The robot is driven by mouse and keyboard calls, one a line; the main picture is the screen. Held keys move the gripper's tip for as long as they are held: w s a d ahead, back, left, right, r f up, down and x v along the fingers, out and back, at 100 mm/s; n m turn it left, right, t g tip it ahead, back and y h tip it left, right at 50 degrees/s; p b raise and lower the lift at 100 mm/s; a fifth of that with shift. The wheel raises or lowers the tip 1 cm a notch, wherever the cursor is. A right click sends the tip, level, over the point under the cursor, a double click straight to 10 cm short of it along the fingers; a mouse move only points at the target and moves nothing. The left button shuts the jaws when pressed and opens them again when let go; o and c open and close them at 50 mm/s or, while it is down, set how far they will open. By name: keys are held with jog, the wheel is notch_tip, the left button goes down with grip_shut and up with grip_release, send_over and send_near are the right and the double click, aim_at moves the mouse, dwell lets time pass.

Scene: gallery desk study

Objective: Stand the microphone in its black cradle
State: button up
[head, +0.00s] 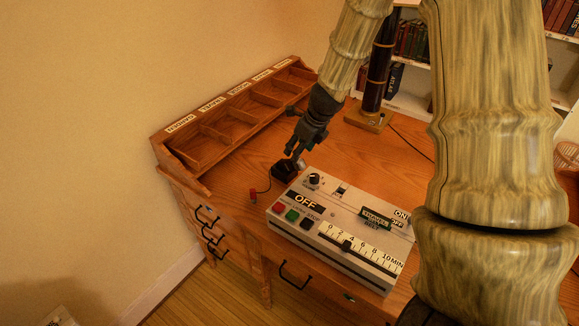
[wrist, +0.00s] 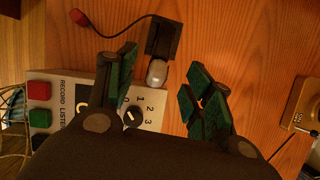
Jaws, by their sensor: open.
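The black cradle (head: 284,171) is on the desk behind the control box; in the wrist view it is a dark square block (wrist: 166,36). A pale, rounded end, which looks like the microphone's head (wrist: 157,72), shows at the cradle's near edge, also small in the head view (head: 301,163). The rest of its body is not clear, and I cannot tell whether it stands in the cradle. My gripper (head: 294,151) is open above them, pointing down. In the wrist view its green-padded fingers (wrist: 165,78) are apart, with the pale end between them and nothing gripped.
The control box (head: 345,228) with buttons and a slider stands close in front. A thin black cable runs from the cradle to a small red piece (head: 253,195). A wooden pigeonhole rack (head: 205,145) is at left. A dark post on a wooden base (head: 368,118) stands behind.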

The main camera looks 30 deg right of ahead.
aim_at(292, 163)
jog(key=shift+p+x, duration=0.4)
jog(key=shift+x, duration=4.55)
jog(key=shift+d, duration=0.15)
jog(key=shift+c, duration=0.2)
grip_shut()
